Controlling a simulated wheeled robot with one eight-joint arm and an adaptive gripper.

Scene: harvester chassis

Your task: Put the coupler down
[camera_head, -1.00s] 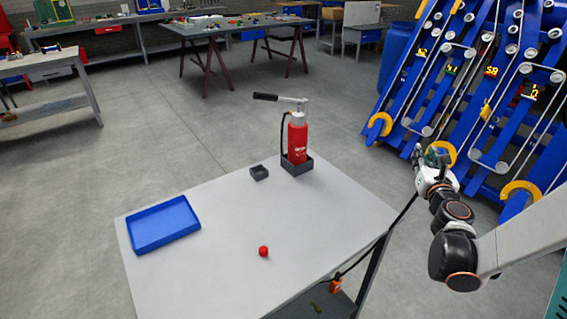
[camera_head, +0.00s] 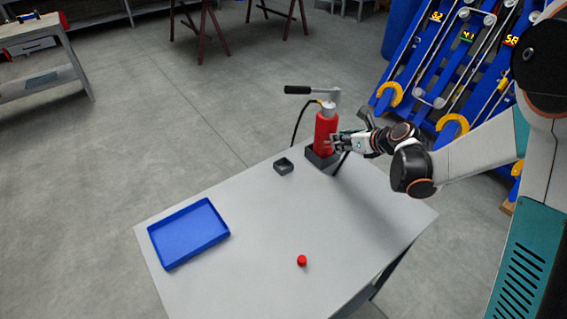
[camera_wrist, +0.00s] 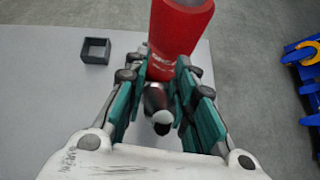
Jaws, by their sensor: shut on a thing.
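My gripper (camera_head: 338,143) is over the far right part of the table (camera_head: 255,240), beside the red hand pump (camera_head: 325,130). In the wrist view, my gripper (camera_wrist: 160,78) is shut on the coupler (camera_wrist: 157,104), a small dark and silvery piece with a pale rounded end, between the two fingers. The red pump body (camera_wrist: 180,28) is just beyond the fingertips; I cannot tell whether they touch. In the head view my fingers hide the coupler. A dark hose (camera_head: 297,125) loops at the pump's left side.
A blue tray (camera_head: 189,232) lies at the left, and a red cap (camera_head: 301,260) near the front. The table's middle is clear. Blue machinery (camera_head: 440,65) stands behind right.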

